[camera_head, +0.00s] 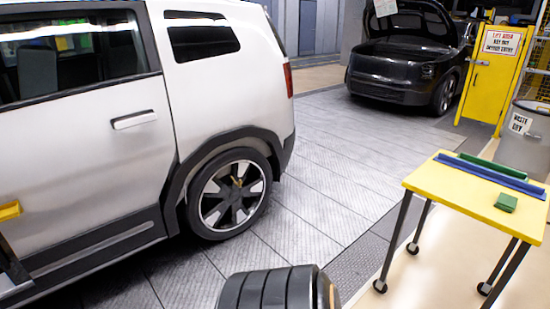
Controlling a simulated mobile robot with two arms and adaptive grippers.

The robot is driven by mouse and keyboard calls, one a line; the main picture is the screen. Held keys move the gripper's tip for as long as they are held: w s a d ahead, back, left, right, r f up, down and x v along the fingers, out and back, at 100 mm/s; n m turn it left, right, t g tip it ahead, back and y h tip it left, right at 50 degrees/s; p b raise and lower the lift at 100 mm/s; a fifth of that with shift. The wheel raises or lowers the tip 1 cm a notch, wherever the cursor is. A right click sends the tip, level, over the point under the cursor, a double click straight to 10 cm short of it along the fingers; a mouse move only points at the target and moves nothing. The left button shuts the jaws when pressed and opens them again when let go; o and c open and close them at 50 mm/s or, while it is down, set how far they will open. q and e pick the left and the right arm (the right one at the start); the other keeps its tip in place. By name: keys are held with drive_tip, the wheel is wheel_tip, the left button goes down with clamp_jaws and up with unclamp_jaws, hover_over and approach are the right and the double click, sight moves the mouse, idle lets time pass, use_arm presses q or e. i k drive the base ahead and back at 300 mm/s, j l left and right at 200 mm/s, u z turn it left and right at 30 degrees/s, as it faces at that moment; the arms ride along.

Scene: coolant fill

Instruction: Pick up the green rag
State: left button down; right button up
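A small folded green cloth (506,202), which looks like the green rag, lies flat on the yellow tabletop (450,187) of a wheeled cart at the right. It is near the right edge of the top, in front of a long blue object (490,175). A longer green strip (493,165) lies behind the blue object; I cannot tell what it is. Neither of my grippers shows in the head view.
A white car (150,120) fills the left side. The tiled floor (320,190) between white car and cart is clear.

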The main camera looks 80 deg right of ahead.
sight(506, 203)
drive_tip(key=z, duration=4.3)
